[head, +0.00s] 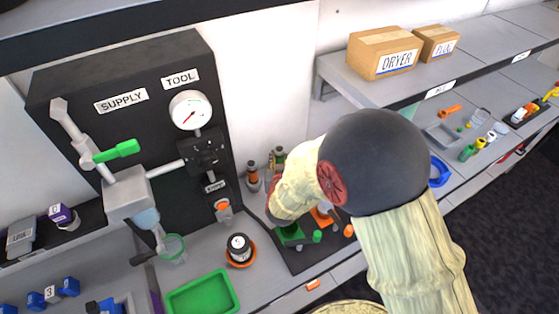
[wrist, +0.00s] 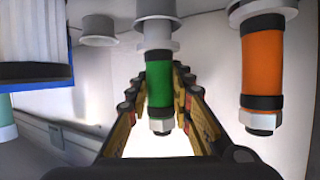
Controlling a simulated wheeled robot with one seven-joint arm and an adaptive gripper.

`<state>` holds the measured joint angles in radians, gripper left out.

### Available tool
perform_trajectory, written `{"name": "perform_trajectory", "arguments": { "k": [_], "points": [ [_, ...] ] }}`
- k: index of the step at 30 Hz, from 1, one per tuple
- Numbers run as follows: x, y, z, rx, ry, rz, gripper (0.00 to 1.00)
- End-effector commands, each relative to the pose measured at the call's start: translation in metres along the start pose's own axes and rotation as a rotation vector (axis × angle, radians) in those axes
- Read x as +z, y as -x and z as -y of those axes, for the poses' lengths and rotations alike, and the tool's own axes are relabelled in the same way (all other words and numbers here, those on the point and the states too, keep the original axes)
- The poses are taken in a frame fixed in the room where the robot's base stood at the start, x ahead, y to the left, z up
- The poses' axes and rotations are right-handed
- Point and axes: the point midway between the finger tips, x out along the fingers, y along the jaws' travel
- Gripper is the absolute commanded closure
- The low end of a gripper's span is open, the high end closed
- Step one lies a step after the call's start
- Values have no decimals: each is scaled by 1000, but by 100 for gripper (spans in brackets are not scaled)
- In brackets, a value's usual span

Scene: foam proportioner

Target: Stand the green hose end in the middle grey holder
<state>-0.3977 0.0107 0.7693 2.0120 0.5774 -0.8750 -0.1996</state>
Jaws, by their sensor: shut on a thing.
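The green hose end (wrist: 160,85) has a green band, a dark ring and a hex nut. It is between the two fingers of my gripper (wrist: 158,78) in the wrist view, and the gripper is shut on it. Its grey end lines up with the middle grey holder (wrist: 158,10) at the top of that view; I cannot tell whether it is fully seated. The left grey holder (wrist: 98,28) looks empty. An orange hose end (wrist: 262,70) is at the right holder. In the head view my wrist largely hides the fingers beside the banded hose ends (head: 252,172) by the wall.
A dark panel (head: 140,130) with gauge and valves stands left of my arm. Boxes (head: 383,53) sit on a shelf at right.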

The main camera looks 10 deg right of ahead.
Motion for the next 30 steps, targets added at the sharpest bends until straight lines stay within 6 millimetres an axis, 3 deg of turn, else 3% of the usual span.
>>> {"name": "perform_trajectory", "arguments": {
  "k": [18, 19, 30],
  "points": [
    [11, -4, 0, 0, 0, 0, 100],
    [11, -4, 0, 0, 0, 1, 78],
    [11, -4, 0, 0, 0, 1, 60]
  ]
}}
